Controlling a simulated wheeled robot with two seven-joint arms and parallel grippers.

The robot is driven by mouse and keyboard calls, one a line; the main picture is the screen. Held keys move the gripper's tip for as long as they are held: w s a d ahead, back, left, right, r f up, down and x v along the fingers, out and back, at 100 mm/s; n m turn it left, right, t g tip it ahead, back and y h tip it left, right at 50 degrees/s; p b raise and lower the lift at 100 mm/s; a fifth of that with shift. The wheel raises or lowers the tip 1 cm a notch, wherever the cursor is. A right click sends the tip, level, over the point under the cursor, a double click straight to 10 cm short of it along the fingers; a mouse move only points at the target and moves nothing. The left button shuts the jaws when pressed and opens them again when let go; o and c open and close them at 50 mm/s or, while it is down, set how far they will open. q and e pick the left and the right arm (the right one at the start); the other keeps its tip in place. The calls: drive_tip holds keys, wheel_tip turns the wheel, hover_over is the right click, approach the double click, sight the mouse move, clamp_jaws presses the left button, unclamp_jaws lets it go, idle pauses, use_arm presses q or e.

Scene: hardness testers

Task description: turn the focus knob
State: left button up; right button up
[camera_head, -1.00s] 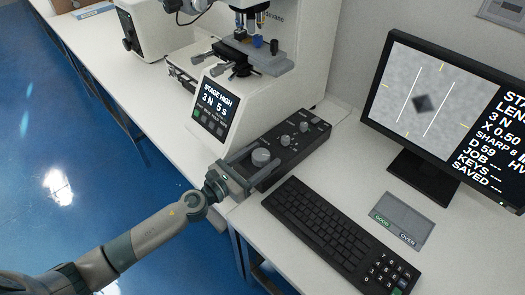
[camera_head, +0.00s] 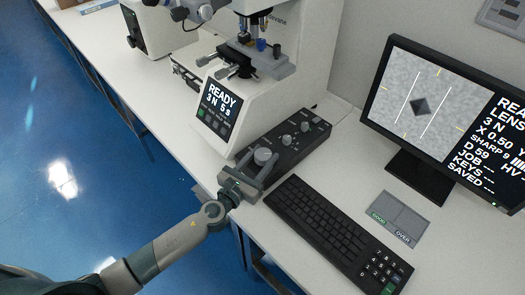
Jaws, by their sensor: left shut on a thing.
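The focus knob is most likely the large grey round knob (camera_head: 262,156) at the near end of a black control box (camera_head: 290,150) on the bench. My left gripper (camera_head: 258,163) comes in from the lower left and is shut on this knob, with its fingers on either side of it. The hardness tester (camera_head: 305,60) stands behind, and its small screen (camera_head: 217,103) reads READY, 3 N 5 s. The monitor (camera_head: 440,110) shows a dark diamond mark between two white lines. My right gripper is not in view.
A black keyboard (camera_head: 325,225) lies right of the control box. A grey pad (camera_head: 400,218) marked GOOD and OVER lies beyond it. Smaller knobs (camera_head: 287,140) sit farther along the box. The white bench's front edge (camera_head: 150,125) runs along the left, above blue floor.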

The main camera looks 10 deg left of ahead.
use_arm(q)
drive_tip(key=shift+d+r+n+t+y+p, duration=0.15)
drive_tip(key=shift+n+t+y+p, duration=0.2)
drive_tip(key=shift+n+y, duration=0.55)
drive_tip(key=shift+y, duration=0.5)
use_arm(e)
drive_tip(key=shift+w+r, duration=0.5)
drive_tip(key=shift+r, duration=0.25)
use_arm(q)
drive_tip(key=o, duration=1.1)
drive_tip(key=shift+c, duration=0.2)
drive_tip(key=shift+s, duration=0.1)
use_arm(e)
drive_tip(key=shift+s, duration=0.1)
use_arm(q)
drive_tip(key=shift+s+a+f, duration=0.2)
drive_tip(key=shift+s+a, duration=0.05)
drive_tip(key=shift+s, duration=0.35)
drive_tip(key=s+a+b, duration=0.3)
drive_tip(key=s+b, duration=0.1)
drive_tip(key=s, duration=1.1)
drive_tip(key=shift+s, duration=0.3)
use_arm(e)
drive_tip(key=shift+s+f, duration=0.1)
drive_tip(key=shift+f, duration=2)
